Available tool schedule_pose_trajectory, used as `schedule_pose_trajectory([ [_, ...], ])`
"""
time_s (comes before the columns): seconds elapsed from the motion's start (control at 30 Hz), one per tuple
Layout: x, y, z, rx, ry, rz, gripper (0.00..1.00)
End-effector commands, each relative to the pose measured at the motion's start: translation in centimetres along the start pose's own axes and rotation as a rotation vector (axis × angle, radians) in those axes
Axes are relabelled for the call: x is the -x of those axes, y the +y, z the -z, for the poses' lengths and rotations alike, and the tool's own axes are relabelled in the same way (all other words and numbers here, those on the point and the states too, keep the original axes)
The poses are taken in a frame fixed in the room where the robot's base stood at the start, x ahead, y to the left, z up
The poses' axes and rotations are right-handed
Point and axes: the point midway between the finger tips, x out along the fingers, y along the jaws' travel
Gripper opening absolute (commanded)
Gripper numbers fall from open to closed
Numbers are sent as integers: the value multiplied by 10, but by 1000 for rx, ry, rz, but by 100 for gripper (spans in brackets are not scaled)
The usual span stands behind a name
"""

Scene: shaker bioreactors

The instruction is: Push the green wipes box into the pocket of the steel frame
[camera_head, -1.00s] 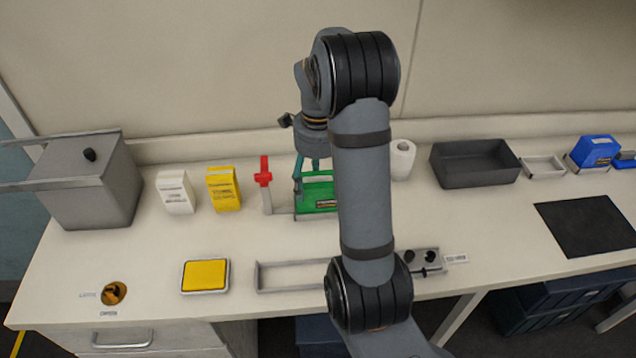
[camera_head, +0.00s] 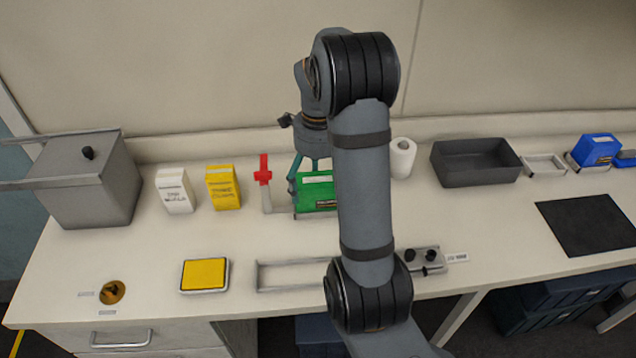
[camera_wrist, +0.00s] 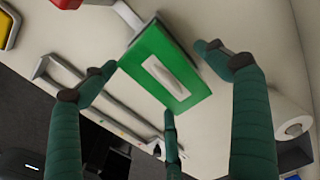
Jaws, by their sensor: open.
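The green wipes box (camera_head: 317,197) stands at the back middle of the bench, partly hidden by my arm. In the wrist view it shows as a green box (camera_wrist: 150,45) with a white slot on one face. My gripper (camera_wrist: 160,75) is open, with its fingers spread around the box. One finger is left of it, one right and one near its lower edge; I cannot tell whether any touches. A long, low steel frame (camera_head: 258,276) with an open rectangular space lies at the front of the bench. It also shows in the wrist view (camera_wrist: 75,73).
A red-handled fitting (camera_head: 264,170) stands just left of the green box. Yellow (camera_head: 223,188) and white (camera_head: 175,191) boxes stand further left. A paper roll (camera_head: 402,158) and a dark tray (camera_head: 475,163) are to the right. Bench between box and frame is clear.

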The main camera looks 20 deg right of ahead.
Motion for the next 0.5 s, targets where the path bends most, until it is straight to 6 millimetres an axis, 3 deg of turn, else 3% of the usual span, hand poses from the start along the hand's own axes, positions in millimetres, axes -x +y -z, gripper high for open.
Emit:
schedule_pose_trajectory([
  [0.27,5,0,0,1,0,1,87],
  [0.5,47,-2,0,-1,0,7,87],
])
